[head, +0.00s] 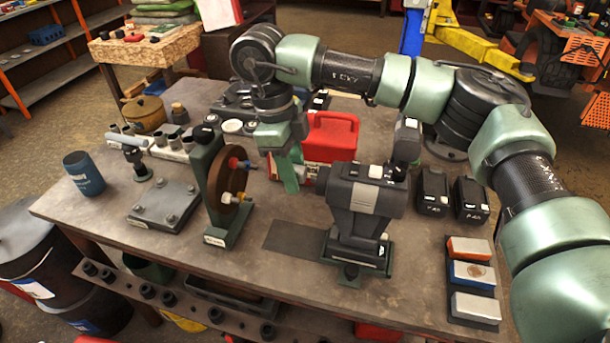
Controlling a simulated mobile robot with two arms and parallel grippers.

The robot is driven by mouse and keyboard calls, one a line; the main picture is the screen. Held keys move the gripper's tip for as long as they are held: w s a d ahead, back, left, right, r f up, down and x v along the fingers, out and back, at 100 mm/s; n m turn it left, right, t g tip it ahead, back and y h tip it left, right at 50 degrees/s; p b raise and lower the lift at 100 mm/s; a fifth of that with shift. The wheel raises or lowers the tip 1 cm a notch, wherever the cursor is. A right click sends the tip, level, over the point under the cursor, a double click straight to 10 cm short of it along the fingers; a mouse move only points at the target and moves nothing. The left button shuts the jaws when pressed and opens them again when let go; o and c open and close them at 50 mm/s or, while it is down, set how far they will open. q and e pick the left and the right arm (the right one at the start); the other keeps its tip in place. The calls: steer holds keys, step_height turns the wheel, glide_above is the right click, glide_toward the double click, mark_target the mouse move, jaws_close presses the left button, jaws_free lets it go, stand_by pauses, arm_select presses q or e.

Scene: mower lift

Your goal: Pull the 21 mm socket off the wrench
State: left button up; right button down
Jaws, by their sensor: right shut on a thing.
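The wrench (365,195) is a dark grey, bulky tool held in a stand on the workbench, its nose pointing left. My right gripper (291,178) hangs fingers-down just left of that nose. It is shut on a small piece at the nose end, which I take to be the 21 mm socket; the green finger hides most of it. I cannot tell whether the socket still touches the wrench's drive. My left gripper is out of view.
A brown disc on a dark stand (213,185) with red, yellow and blue fittings stands close left of my gripper. A red can (333,137) stands behind. Battery packs (470,198) and a block tray (472,320) lie right. Bare bench shows in front.

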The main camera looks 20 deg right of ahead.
steer(key=shift+r+p, duration=2.15)
steer(key=shift+r, duration=2.1)
